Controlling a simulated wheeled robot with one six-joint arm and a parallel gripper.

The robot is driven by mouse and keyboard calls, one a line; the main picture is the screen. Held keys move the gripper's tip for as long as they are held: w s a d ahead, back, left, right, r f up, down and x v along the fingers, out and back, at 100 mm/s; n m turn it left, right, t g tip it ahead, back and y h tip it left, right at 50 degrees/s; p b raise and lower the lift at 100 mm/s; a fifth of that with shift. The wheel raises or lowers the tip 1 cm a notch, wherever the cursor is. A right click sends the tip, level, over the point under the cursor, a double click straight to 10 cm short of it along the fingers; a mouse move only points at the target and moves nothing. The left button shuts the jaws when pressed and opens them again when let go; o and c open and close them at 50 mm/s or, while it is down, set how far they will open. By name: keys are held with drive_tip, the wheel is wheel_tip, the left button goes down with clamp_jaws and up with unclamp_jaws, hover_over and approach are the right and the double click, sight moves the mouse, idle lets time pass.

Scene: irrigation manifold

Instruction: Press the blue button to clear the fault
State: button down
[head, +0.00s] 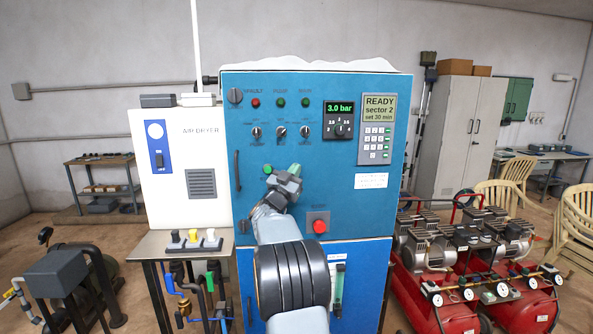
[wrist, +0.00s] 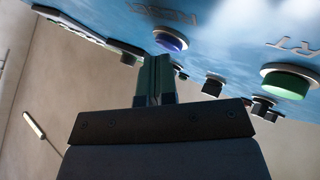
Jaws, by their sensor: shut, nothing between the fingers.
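The blue button (wrist: 170,39), in a pale ring, sits on the blue cabinet front under lettering that seems to read RESET. In the head view my gripper and wrist hide it. My gripper (wrist: 157,62) is shut and empty, its fingertips pointing at the cabinet right by the blue button; I cannot tell whether they touch it. In the head view my gripper (head: 294,169) is in front of the middle of the blue cabinet (head: 330,160). The red lamp (head: 255,102) sits under the FAULT label, and the display (head: 379,106) reads READY, sector 2, set 30 min.
A green button (wrist: 289,81) is to the right in the wrist view; it shows left of my gripper in the head view (head: 268,169). A red button (head: 319,225) is lower right of my gripper. Several selector switches line the panel. Red compressors (head: 460,318) stand right.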

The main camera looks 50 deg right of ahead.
drive_tip(key=shift+s+a, duration=0.1)
drive_tip(key=shift+s+a+b, duration=0.4)
drive_tip(key=shift+s+b, duration=0.15)
drive_tip(key=shift+b, duration=0.3)
drive_tip(key=shift+f, duration=0.1)
drive_tip(key=shift+s+a+b, duration=1.65)
drive_tip(key=shift+s+b, duration=0.2)
drive_tip(key=shift+s, duration=0.05)
